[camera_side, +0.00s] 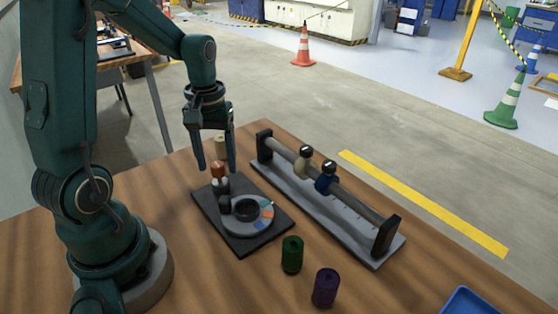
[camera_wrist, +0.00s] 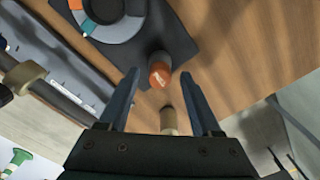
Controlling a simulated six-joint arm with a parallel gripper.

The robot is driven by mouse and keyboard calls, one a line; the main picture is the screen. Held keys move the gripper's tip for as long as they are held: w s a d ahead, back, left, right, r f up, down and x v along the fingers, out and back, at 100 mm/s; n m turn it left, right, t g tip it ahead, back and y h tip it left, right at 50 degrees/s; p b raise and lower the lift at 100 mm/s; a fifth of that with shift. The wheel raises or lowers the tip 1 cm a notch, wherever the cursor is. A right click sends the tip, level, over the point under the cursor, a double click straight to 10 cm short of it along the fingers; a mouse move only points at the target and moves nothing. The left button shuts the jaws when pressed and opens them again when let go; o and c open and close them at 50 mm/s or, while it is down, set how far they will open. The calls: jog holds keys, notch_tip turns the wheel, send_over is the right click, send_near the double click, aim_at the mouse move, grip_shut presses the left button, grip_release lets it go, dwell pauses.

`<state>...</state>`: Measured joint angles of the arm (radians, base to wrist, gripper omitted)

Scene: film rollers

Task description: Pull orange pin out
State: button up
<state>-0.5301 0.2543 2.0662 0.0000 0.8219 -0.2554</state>
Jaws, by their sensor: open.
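The orange pin (camera_side: 217,170) stands upright at the left corner of a dark base plate (camera_side: 262,241). It also shows in the wrist view (camera_wrist: 160,72), beyond the gap between the fingertips. My gripper (camera_side: 214,168) is open and points down, with its fingers close around the pin's top in the side view. I cannot tell whether either finger touches it. The wrist view also shows my gripper's two fingers (camera_wrist: 160,82) spread apart with nothing held between them. A grey ring dial (camera_side: 247,213) with coloured segments lies on the plate beside the pin.
A tan roller (camera_side: 221,147) is behind the gripper. Green (camera_side: 292,254) and purple (camera_side: 325,288) rollers stand in front. A blue tray (camera_side: 470,302) sits at the lower right.

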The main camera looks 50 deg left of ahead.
aim_at(218, 165)
jog(key=shift+r, duration=2.55)
jog(key=shift+d, duration=0.1)
jog(key=s+d+r+m+t, duration=0.2)
jog(key=s+d+m, duration=0.1)
jog(key=d, duration=0.3)
jog(key=s+d+r+m+t, duration=0.2)
jog(key=s+d+m+t, duration=0.1)
jog(key=d+m, duration=0.3)
jog(key=shift+s+d+r+t, duration=0.2)
jog(key=shift+s+r+t, duration=0.1)
jog(key=shift+s, duration=0.05)
